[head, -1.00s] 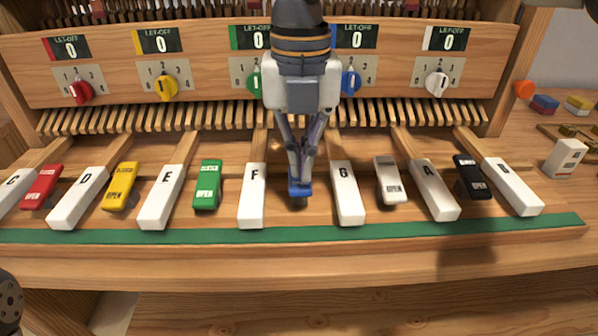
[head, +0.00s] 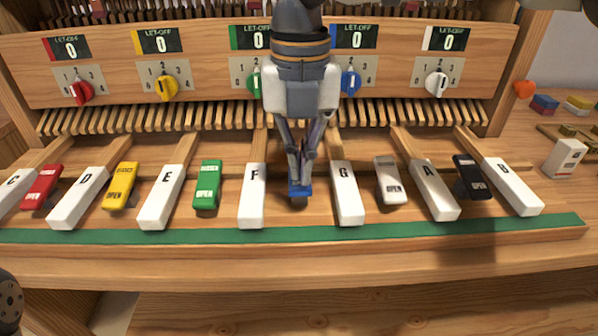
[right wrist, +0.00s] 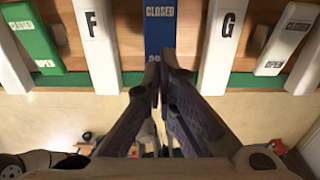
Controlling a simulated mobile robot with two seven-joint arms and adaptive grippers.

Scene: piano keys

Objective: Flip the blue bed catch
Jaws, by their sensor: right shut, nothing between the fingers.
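The blue bed catch (head: 301,192) sits between the white F key (head: 253,196) and G key (head: 347,193), mostly hidden behind my right gripper in the head view. In the right wrist view the blue catch (right wrist: 160,27) shows its CLOSED label at the top. Its OPEN end is hidden by the fingers. My right gripper (head: 300,179) points down with its fingertips together and empty, at the catch. In the right wrist view its fingertips (right wrist: 160,62) overlap the catch's lower part; I cannot tell whether they touch. My left gripper is not in view.
Green (head: 207,184) and white (head: 390,180) catches flank the F and G keys. Red, yellow and black catches stand farther out. A green strip (head: 150,236) runs along the front. A panel with coloured knobs and displays reading 0 (head: 300,75) stands behind.

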